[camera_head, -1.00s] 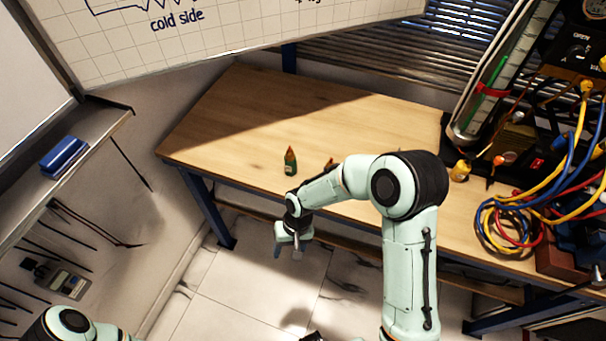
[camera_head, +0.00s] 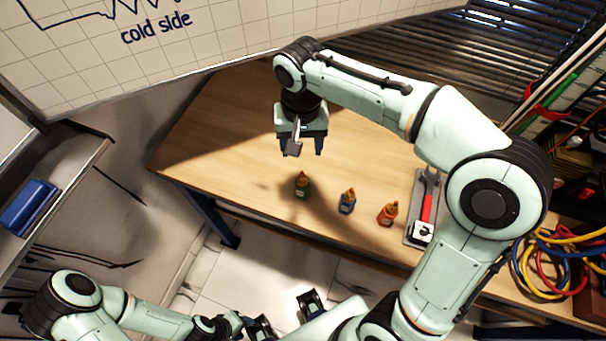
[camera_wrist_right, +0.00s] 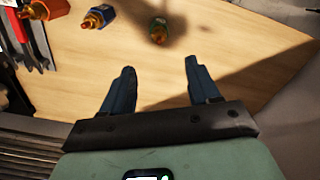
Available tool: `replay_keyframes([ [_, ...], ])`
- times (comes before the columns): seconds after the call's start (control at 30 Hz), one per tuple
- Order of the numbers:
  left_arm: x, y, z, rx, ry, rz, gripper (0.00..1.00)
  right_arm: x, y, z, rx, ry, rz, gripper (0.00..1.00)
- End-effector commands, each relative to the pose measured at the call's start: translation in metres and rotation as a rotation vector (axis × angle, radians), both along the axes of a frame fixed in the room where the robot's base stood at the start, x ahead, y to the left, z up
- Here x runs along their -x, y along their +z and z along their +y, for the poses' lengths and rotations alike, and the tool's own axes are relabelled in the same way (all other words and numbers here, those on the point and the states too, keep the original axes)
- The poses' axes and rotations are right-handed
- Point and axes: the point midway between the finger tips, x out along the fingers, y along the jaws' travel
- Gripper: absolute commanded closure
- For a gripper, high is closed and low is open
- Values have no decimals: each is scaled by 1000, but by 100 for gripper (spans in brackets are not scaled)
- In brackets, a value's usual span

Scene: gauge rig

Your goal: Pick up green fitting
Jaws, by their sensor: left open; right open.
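The green fitting (camera_head: 302,187), a small green bottle-like piece with an orange tip, stands on the wooden bench near its front edge. My right gripper (camera_head: 301,148) is open and empty above the bench, behind the green fitting and apart from it. In the right wrist view, the green fitting (camera_wrist_right: 158,32) lies beyond the open fingertips (camera_wrist_right: 160,70), roughly in line with the gap between them. My left gripper (camera_head: 286,315) is open and empty, low over the floor in front of the bench.
A blue fitting (camera_head: 347,201) and an orange fitting (camera_head: 388,213) stand to the right of the green one. A grey tray (camera_head: 413,205) with a red-handled tool is further right, near coiled cables (camera_head: 560,262). The bench's left part (camera_head: 215,140) is clear.

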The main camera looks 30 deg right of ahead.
Motion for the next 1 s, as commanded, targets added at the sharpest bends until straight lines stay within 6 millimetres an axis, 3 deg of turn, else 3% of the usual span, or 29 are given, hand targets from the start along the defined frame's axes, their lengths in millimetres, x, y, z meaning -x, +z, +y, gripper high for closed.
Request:
replay_keyframes([
  [0.3, 6, -12, 0, -1, 1, 7, 57, 1, -61, -1, 1, 0, 5, 39],
  [0.57, 6, -14, 0, 0, 1, 8, 57, 0, -81, -1, 0, 1, 2, 39],
  [0.83, 7, -17, 0, 0, 0, 9, 57, -1, -120, -4, 1, 0, 5, 39],
  [1.0, 8, -18, 0, 0, 0, 9, 57, -2, -129, -3, 0, 1, 1, 39],
])
